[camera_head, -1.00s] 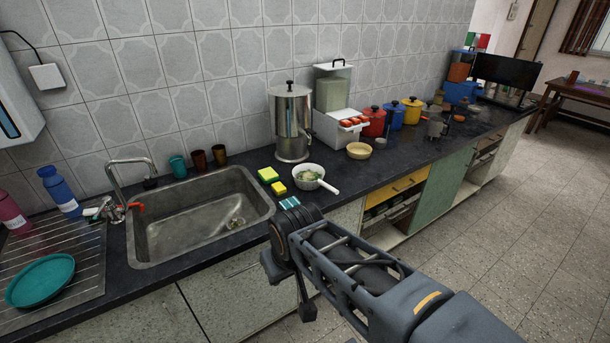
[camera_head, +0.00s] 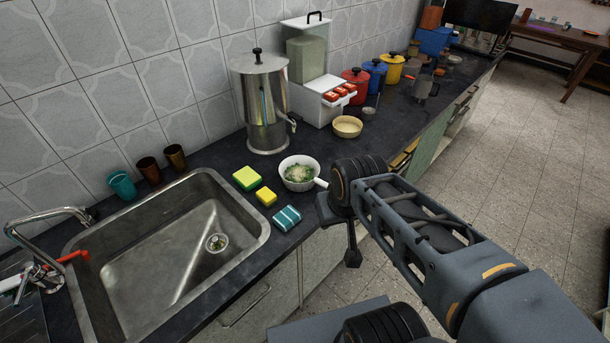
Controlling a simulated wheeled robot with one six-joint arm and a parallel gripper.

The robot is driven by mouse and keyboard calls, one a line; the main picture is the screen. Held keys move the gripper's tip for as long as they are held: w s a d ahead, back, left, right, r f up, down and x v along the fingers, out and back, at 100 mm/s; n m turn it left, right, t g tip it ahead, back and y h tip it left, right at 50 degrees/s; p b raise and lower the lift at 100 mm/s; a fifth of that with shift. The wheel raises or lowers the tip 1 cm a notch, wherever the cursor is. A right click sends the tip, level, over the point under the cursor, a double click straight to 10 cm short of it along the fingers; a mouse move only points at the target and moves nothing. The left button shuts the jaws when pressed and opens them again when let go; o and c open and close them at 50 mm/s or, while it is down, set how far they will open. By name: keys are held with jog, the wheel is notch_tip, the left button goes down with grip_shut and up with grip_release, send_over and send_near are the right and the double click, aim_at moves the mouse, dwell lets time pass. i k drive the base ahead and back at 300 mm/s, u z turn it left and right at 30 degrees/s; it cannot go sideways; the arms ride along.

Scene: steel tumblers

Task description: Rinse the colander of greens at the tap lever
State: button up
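The colander (camera_head: 286,179) is a white round bowl with a short handle pointing right. It stands on the dark counter, right of the sink, with greens (camera_head: 299,172) inside. The tap lever (camera_head: 74,257) is red and sits at the base of the chrome tap (camera_head: 42,215), at the sink's left end. My arm reaches in from the lower right, its dark front joint just right of the colander's handle. A small dark part hangs below that joint; I cannot make out the gripper's fingers or whether they are open. Nothing visibly holds the colander.
The steel sink (camera_head: 262,232) lies left of the colander. Sponges (camera_head: 246,178) and a teal striped cloth or sponge (camera_head: 287,218) lie between them. Tumblers (camera_head: 175,157) stand behind the sink. A steel urn (camera_head: 262,105) and a yellow bowl (camera_head: 347,127) stand behind the colander.

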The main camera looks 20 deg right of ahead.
aim_at(29, 268)
jog(key=u, duration=2.1)
jog(key=k, duration=0.5)
jog(key=u, duration=0.8)
jog(key=i, duration=1.2)
jog(key=u, duration=0.2)
